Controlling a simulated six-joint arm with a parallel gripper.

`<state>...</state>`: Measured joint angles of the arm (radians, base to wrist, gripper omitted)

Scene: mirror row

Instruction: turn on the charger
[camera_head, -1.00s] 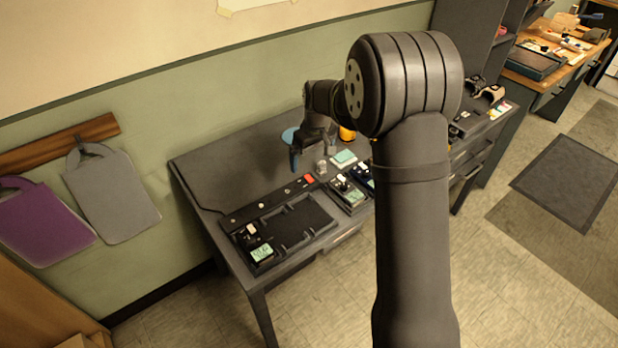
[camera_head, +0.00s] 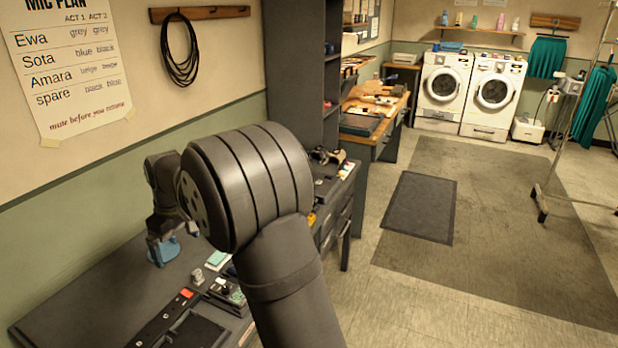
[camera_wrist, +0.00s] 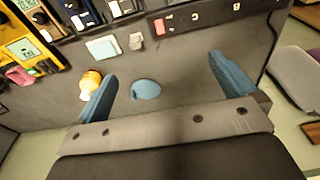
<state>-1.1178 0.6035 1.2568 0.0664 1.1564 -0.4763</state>
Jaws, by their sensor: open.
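The charger is a long black strip (camera_head: 160,325) on the dark desk, cut off at the bottom of the head view. A red switch (camera_head: 187,294) sits at its end; whether it is on or off is too small to tell. The wrist view shows the strip (camera_wrist: 215,14) along the top, with the red switch (camera_wrist: 159,27) at its left end.
A blue disc (camera_wrist: 145,89) and an orange-yellow jar-like item (camera_wrist: 91,85) lie near the fingers. A pale green pad (camera_wrist: 102,48) and a small grey object (camera_wrist: 136,41) are near the switch. Several packs and a yellow device (camera_wrist: 22,50) crowd the left. Bare desk surrounds my right finger.

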